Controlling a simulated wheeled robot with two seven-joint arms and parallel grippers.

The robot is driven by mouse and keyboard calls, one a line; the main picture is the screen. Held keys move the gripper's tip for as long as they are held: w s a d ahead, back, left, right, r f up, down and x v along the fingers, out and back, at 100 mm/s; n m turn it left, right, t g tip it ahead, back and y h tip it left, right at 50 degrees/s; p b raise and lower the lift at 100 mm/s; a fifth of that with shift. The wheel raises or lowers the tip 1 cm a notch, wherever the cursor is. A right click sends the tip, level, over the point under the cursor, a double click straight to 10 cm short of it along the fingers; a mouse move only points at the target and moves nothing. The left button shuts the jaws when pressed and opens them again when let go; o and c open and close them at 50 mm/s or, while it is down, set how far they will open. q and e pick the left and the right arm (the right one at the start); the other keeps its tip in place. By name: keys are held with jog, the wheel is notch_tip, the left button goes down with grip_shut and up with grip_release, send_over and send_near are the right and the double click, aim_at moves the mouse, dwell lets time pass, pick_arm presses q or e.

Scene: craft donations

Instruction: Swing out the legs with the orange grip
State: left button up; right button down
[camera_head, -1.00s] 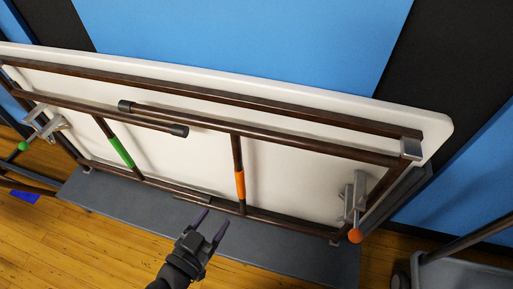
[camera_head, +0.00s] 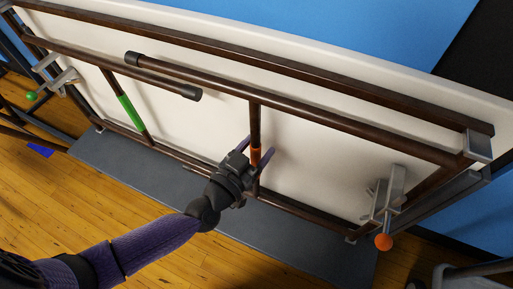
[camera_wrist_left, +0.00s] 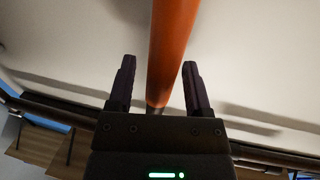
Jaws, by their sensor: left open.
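A folded white table (camera_head: 330,150) stands on its side with its brown leg frames folded against its underside. The orange grip (camera_head: 255,155) is on a brown cross bar right of centre, partly hidden by my left gripper. My left gripper (camera_head: 257,150) is open, with its fingers on either side of the grip. In the left wrist view the orange grip (camera_wrist_left: 172,45) runs between the two open fingers (camera_wrist_left: 157,75), with a gap on each side. A green grip (camera_head: 131,113) is on the other leg frame, to the left. My right gripper is not in view.
A grey platform (camera_head: 120,152) lies under the table on the wooden floor (camera_head: 60,205). A metal latch with an orange knob (camera_head: 383,242) is at the right end, one with a green knob (camera_head: 32,96) at the left. Blue and black panels stand behind.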

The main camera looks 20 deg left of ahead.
pick_arm(q)
grip_shut()
dwell(1.4)
